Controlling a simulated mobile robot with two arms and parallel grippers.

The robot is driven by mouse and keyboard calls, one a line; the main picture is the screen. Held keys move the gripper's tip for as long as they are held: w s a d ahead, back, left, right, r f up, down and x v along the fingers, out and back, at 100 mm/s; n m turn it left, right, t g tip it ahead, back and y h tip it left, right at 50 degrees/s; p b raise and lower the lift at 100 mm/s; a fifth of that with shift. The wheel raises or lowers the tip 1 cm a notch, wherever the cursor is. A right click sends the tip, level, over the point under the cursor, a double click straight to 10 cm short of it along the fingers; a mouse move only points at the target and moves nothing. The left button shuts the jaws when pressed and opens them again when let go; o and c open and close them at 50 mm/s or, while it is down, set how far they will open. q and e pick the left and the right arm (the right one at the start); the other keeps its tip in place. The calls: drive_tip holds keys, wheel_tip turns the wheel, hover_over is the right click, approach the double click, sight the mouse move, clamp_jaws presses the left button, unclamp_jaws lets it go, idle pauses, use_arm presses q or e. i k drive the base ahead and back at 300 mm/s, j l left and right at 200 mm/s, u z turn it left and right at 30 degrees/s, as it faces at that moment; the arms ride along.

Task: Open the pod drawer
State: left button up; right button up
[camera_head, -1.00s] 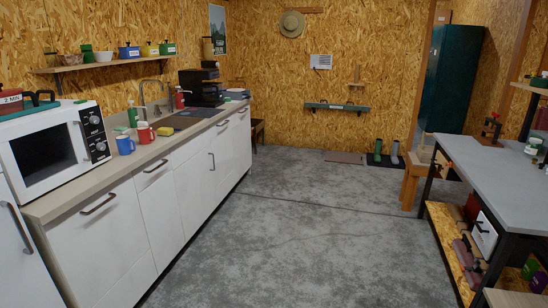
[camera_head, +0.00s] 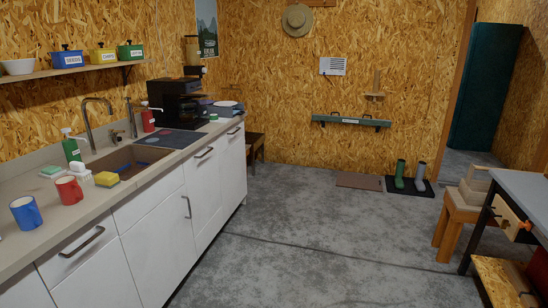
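A black coffee machine (camera_head: 178,98) stands at the far end of the counter (camera_head: 110,196), against the wall past the sink. A pod drawer cannot be made out at this distance. White cabinet fronts with dark bar handles run below the counter, among them a top drawer (camera_head: 205,158) near the coffee machine. All the fronts in view look closed. Neither of my grippers is in view.
The concrete floor (camera_head: 310,230) is clear. A wooden stool (camera_head: 458,215) and workbench (camera_head: 515,195) stand at right.

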sight(193, 87)
drive_tip(key=i, duration=2.15)
